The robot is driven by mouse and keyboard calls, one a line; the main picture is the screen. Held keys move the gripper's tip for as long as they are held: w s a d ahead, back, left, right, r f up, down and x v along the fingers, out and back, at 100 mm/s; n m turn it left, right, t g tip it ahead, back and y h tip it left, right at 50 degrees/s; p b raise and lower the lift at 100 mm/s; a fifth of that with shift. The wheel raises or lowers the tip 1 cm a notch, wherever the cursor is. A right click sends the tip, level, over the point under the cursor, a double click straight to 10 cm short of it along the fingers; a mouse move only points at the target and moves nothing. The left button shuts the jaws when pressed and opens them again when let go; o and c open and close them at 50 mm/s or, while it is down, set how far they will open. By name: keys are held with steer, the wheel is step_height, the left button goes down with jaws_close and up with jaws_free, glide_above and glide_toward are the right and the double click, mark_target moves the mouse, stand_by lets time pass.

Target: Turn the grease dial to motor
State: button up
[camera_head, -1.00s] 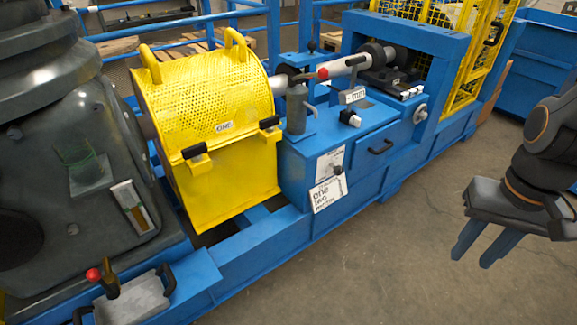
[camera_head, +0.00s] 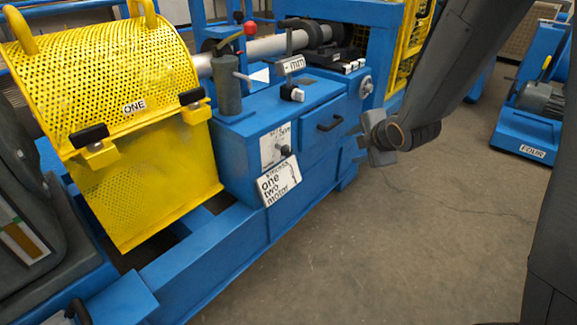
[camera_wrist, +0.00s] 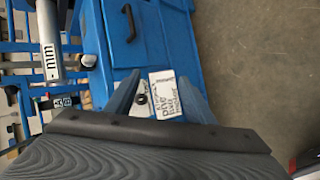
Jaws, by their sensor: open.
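The grease dial is a small black knob (camera_head: 286,150) on a white plate (camera_head: 268,152), on the front of the blue cabinet. A white card (camera_head: 279,182) below it reads "one", "two", "motor"; its top line is too small to read. My gripper (camera_wrist: 159,75) is open and empty. In the wrist view the knob (camera_wrist: 141,99) and card (camera_wrist: 165,94) show between its two blue fingers. In the head view my wrist is right of the cabinet, apart from the dial. The knob's exact pointing is too small to tell.
A drawer handle (camera_head: 330,123) is right of the dial. A yellow perforated guard (camera_head: 110,75) marked "ONE" stands left. A red-tipped lever (camera_head: 250,28) and an "mm" sign (camera_head: 291,65) are above the cabinet. The concrete floor (camera_head: 400,240) in front is clear.

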steer(key=w+a+f+n+t+y+b, duration=0.2)
steer(key=w+a+f+n+y+b, duration=0.2)
steer(key=w+a+f+n+b, duration=0.4)
steer(key=n+y+b, duration=0.7)
steer(key=n, duration=0.6)
glide_toward(289, 153)
steer(key=x, duration=0.3)
steer(key=shift+b+x, duration=1.25)
steer(key=shift+x, duration=2.65)
steer(key=shift+w+r, duration=0.1)
steer(key=c, duration=1.1)
steer(key=shift+o, duration=0.2)
